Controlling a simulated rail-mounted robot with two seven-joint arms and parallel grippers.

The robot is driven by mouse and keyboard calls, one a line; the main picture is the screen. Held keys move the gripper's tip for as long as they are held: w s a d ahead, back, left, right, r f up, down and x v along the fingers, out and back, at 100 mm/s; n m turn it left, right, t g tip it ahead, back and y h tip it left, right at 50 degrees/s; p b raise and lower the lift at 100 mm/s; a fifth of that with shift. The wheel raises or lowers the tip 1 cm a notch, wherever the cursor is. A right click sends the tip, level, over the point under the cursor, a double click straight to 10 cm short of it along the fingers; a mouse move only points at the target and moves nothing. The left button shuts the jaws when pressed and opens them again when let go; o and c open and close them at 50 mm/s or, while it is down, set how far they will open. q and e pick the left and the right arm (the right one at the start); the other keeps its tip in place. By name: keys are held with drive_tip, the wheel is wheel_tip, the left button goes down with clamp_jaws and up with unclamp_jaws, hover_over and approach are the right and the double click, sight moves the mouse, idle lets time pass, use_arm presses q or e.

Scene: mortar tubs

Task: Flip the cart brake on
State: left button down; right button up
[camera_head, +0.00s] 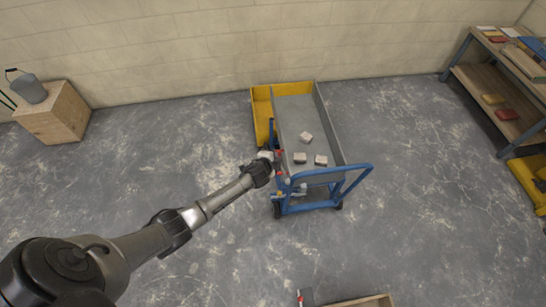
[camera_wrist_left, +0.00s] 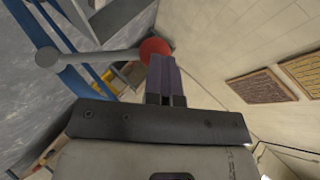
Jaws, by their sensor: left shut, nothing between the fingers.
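The cart (camera_head: 308,122) has a grey deck and a blue push handle (camera_head: 352,178); it stands on the floor in the middle of the head view. The brake lever (camera_wrist_left: 100,54) is a grey rod with a red knob (camera_wrist_left: 156,48), seen in the left wrist view near the cart's blue frame (camera_wrist_left: 50,42). My left gripper (camera_head: 276,170) is shut and empty at the cart's near-left corner. In the wrist view its fingertips (camera_wrist_left: 161,62) overlap the lower edge of the red knob; I cannot tell whether they touch. My right gripper is out of view.
Three small blocks (camera_head: 300,158) lie on the deck. A yellow tub (camera_head: 262,112) stands close to the cart's left side. A wooden crate with a bucket (camera_head: 29,89) is at the left wall, a shelf (camera_head: 500,85) at the right. The floor around is mostly clear.

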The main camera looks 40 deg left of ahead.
use_arm(q)
drive_tip(key=shift+s+a+f, duration=0.1)
drive_tip(key=r+p+v, duration=0.1)
drive_tip(key=p+v, duration=0.2)
drive_tip(key=v, duration=0.4)
drive_tip(key=w+a+r+p+v, duration=0.1)
drive_tip(key=p+v, duration=0.2)
drive_tip(key=v, duration=0.3)
drive_tip(key=shift+s+r, duration=0.15)
drive_tip(key=shift+r, duration=0.35)
